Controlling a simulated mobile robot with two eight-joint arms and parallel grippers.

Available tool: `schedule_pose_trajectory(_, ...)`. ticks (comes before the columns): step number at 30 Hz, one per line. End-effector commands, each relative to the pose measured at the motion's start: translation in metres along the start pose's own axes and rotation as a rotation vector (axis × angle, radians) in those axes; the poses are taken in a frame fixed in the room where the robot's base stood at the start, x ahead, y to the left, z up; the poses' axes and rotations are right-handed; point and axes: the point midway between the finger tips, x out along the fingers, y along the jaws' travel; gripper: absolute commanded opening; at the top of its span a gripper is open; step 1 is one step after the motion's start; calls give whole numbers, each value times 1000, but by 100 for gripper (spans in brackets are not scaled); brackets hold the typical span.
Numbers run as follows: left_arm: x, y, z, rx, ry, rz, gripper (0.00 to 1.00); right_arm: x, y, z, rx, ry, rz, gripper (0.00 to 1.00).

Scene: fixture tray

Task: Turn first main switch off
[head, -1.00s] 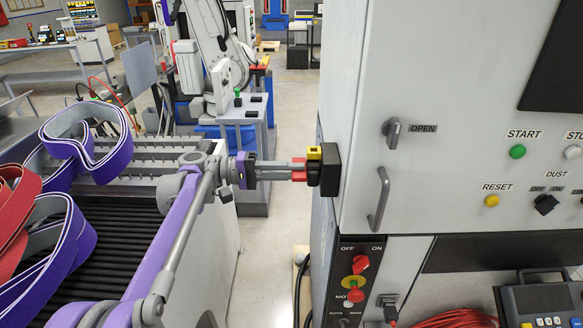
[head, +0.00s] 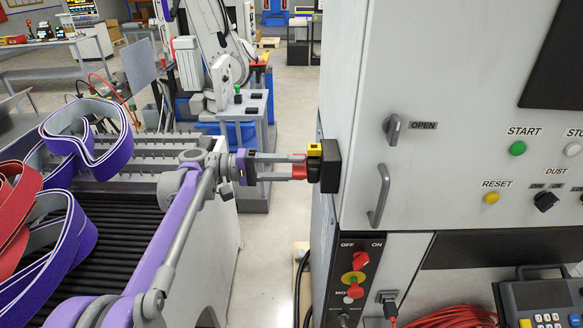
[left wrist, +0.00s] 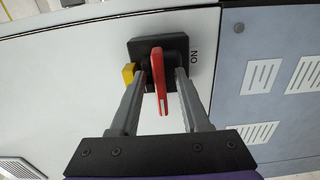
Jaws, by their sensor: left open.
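The main switch is a black box (head: 331,166) on the side face of the white cabinet, with a yellow part (head: 314,151) and a red handle (head: 301,171). In the left wrist view the red handle (left wrist: 158,80) stands out from the black plate (left wrist: 175,50), with "ON" printed beside the plate. My left gripper (head: 303,167) is open at the switch. Its two fingers (left wrist: 162,75) lie on either side of the red handle, with visible gaps. The left finger is close to the yellow part (left wrist: 128,73). My right gripper is not in view.
The cabinet front (head: 450,90) carries a door handle (head: 379,195), buttons and a lower panel with another red switch (head: 360,260) marked OFF and ON. A conveyor (head: 120,215) lies under my left arm. Open floor (head: 290,110) shows behind the gripper.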

Motion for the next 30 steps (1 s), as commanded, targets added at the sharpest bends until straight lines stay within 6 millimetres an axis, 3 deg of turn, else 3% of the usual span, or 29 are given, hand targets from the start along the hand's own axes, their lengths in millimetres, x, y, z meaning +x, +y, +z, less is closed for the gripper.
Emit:
schedule_pose_trajectory(7,-17,-1,0,-1,2,0,46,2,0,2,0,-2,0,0)
schedule_pose_trajectory(15,-72,-1,0,-1,3,-1,46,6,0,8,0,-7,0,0)
schedule_pose_trajectory(21,-100,-1,0,0,2,0,46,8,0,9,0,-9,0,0)
schedule_pose_trajectory(30,-108,0,0,0,0,0,46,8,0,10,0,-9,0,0)
